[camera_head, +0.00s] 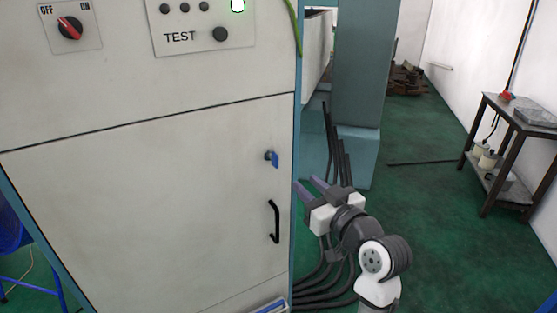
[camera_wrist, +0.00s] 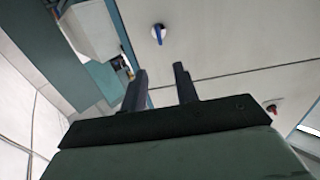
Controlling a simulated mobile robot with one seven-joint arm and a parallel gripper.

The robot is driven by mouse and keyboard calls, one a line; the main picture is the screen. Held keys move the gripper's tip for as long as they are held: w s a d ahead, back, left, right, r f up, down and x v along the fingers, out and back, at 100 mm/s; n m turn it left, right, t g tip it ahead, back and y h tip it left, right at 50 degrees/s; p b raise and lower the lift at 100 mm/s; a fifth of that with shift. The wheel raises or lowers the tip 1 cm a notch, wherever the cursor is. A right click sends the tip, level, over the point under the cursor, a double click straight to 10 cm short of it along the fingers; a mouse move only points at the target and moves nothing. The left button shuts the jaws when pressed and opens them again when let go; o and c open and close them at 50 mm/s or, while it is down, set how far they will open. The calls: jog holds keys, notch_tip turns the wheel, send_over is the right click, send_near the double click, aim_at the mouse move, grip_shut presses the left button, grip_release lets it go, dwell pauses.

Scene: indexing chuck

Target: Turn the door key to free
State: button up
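The blue door key (camera_head: 274,159) sits in a lock near the upper right of the pale cabinet door (camera_head: 150,190), above a black handle (camera_head: 274,222). In the wrist view the key (camera_wrist: 158,34) shows ahead of the fingers, near the top. My gripper (camera_head: 308,187) is to the lower right of the key, by the cabinet's right edge, apart from it. In the wrist view my gripper (camera_wrist: 160,82) has two dark fingers spread apart with nothing between them.
Black cables (camera_head: 330,270) hang behind my arm. A dark metal table (camera_head: 515,120) stands at the right, with open green floor between.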

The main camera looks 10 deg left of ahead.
aim_at(278, 158)
jog(key=p+x, duration=0.3)
jog(key=x, duration=1)
jog(key=shift+w+a, duration=0.25)
jog(key=shift+a, duration=0.05)
grip_shut()
